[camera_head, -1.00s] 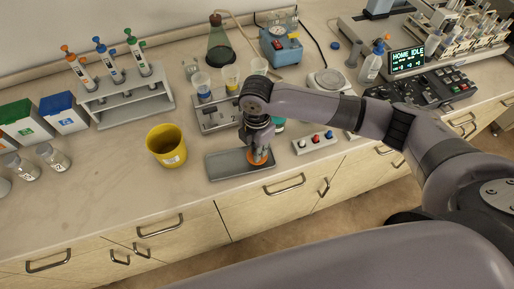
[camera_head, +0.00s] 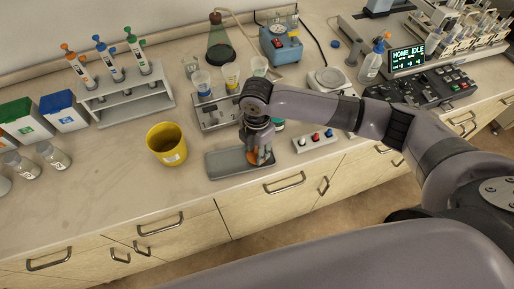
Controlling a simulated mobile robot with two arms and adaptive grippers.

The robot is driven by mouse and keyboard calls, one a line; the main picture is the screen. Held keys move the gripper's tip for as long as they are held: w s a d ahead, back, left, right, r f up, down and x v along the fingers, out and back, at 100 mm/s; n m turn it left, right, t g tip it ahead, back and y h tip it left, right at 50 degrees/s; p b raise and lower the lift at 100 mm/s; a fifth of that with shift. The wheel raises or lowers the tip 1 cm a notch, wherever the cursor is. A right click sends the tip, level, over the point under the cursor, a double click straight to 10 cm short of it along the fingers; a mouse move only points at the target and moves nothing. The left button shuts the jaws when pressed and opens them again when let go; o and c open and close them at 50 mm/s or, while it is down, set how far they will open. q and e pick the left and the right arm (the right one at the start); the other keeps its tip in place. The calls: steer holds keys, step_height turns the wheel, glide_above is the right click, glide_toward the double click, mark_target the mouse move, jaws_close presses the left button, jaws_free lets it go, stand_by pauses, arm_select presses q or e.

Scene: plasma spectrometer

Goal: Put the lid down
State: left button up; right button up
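The orange lid (camera_head: 253,157) is low over the right part of the grey tray (camera_head: 226,166) at the front of the bench. It looks flat and at the tray's surface, though any small gap under it cannot be made out. My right gripper (camera_head: 262,157) points down directly at the lid. Its fingers look spread apart around the lid's middle and hide much of it. My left gripper is not in view.
A yellow bin (camera_head: 167,145) stands left of the tray. A button box (camera_head: 315,140) is to its right. A metal rack with cups (camera_head: 212,113) is behind it. Bare bench lies at the front left.

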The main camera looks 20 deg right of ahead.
steer(key=shift+r, duration=0.1)
step_height(320, 180, up, 12)
steer(key=b, duration=0.2)
stand_by(0.6)
